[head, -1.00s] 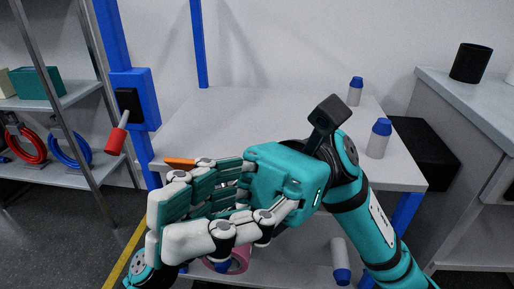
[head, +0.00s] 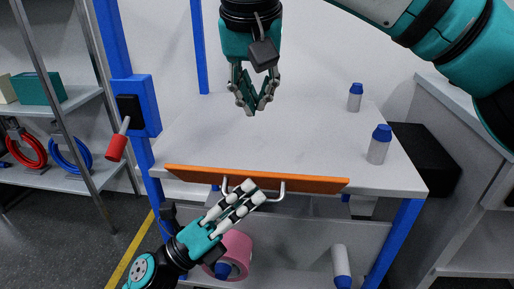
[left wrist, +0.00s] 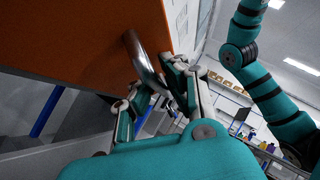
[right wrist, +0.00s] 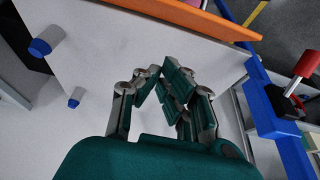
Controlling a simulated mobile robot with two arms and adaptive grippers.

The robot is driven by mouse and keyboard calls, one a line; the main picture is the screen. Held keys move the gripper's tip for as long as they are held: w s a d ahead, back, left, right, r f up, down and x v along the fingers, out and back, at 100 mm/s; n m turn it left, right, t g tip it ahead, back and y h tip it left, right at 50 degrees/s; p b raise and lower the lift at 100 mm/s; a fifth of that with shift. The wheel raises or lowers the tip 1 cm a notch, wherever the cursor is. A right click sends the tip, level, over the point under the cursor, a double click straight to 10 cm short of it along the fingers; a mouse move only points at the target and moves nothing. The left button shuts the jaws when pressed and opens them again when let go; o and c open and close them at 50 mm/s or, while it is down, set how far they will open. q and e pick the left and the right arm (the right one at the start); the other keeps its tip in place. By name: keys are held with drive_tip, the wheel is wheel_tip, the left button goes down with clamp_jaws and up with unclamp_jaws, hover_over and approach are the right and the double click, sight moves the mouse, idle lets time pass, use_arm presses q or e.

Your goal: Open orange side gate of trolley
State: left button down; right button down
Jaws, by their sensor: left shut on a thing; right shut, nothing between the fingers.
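The orange side gate (head: 320,183) runs along the near edge of the trolley's white top (head: 240,130). Its metal handle (head: 281,190) faces me. My left gripper (head: 252,194) is shut on that handle. In the left wrist view the metal handle (left wrist: 140,58) passes at the fingers, in front of the orange panel (left wrist: 80,40). My right gripper (head: 252,110) is shut and empty, pointing down above the white top. In the right wrist view the gate (right wrist: 190,14) is at the top, apart from the right fingers (right wrist: 165,85).
A red-tipped lever (head: 117,146) sticks out from a blue box on the left post (head: 145,105). Two blue-capped bottles (head: 378,146) (head: 355,98) stand on the top at the right. A pink roll (head: 238,248) and another bottle (head: 341,262) are below. The middle of the top is clear.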

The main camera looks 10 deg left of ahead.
use_arm(q)
drive_tip(key=shift+w+a+f, duration=0.1)
use_arm(e)
drive_tip(key=x, duration=0.3)
drive_tip(key=s+x, duration=0.1)
drive_tip(key=x, duration=0.3)
drive_tip(key=s+f+x, duration=0.1)
drive_tip(key=x, duration=0.2)
drive_tip(key=shift+d+f, duration=0.1)
drive_tip(key=shift+d, duration=0.1)
drive_tip(key=shift+s+f, duration=0.4)
drive_tip(key=shift+s, duration=0.15)
